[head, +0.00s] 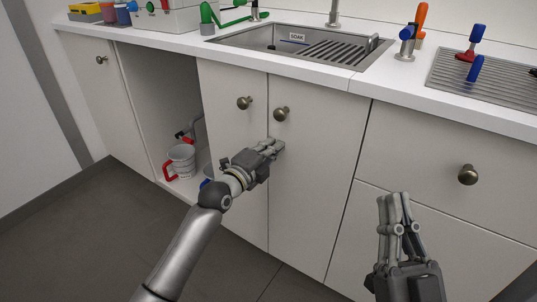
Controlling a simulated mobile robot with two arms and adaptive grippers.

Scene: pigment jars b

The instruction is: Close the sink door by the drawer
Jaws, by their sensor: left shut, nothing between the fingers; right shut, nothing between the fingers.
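The sink door by the drawer (302,180) is a pale panel under the sink, with a round knob (281,114) near its upper left corner. It looks about flush with the neighbouring fronts. The drawer (425,150) with its knob (468,175) is to its right. My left gripper (276,146) is shut and empty, its fingertips in front of the door just below the knob; I cannot tell whether they touch it. My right gripper (393,196) is shut and empty, fingers up, in front of the lower drawer front.
The other sink door (230,145) stands left of it, looking shut. Further left is an open compartment (155,85) with a mug (181,160). The sink (300,44) and a drying rack (490,85) are on the counter. The floor (90,240) at left is clear.

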